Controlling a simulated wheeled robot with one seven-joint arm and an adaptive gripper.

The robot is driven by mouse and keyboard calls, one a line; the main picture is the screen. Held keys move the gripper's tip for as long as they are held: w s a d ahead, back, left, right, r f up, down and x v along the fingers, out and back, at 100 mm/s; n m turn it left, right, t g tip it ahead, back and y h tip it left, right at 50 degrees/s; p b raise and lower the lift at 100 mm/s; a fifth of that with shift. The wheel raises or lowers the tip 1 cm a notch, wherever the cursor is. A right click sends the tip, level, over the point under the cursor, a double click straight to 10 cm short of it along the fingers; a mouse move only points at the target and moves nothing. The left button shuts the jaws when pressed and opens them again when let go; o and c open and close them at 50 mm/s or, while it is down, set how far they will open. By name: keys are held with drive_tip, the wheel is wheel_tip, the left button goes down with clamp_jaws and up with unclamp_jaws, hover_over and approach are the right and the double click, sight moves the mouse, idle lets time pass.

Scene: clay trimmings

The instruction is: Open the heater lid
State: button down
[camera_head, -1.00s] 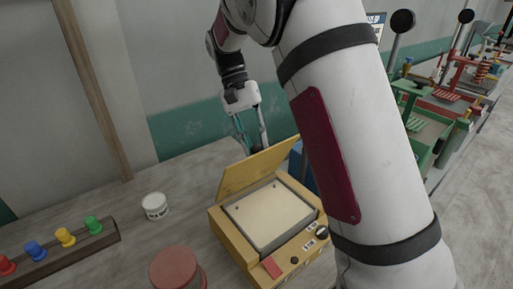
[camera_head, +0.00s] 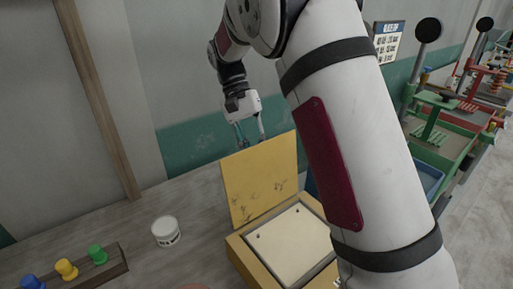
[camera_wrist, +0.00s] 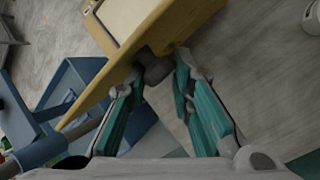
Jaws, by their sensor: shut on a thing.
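The yellow heater (camera_head: 248,258) stands on the bench with a pale plate (camera_head: 290,240) on top. Its yellow lid (camera_head: 260,180) stands raised and steep at the back, well off the plate. My gripper (camera_head: 250,141) is behind the lid's upper edge. In the wrist view, the lid (camera_wrist: 105,97) is seen nearly edge-on. There, my gripper's teal fingers (camera_wrist: 157,78) are closed around a dark grey block (camera_wrist: 156,68), apparently the lid's handle. The heater's front controls are out of frame or behind my arm.
A white tub (camera_head: 166,232) stands on the bench left of the heater. A rack with coloured knobs (camera_head: 70,270) is at the lower left. A blue bin (camera_wrist: 75,85) shows in the wrist view. Green and red presses stand at the right.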

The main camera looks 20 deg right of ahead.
drive_tip(key=shift+s+a+f, duration=0.2)
drive_tip(key=shift+a+f, duration=0.1)
drive_tip(key=shift+a, duration=0.2)
drive_tip(key=c, duration=1.3)
unclamp_jaws()
drive_tip(key=shift+r, duration=0.1)
drive_tip(key=shift+d+r, duration=0.1)
drive_tip(key=shift+d, duration=0.1)
drive_tip(key=shift+w, duration=0.1)
drive_tip(key=shift+w+r, duration=0.15)
drive_tip(key=shift+r, duration=0.15)
drive_tip(key=v, duration=1.1)
drive_tip(key=shift+w+a, duration=0.1)
drive_tip(key=shift+w, duration=0.05)
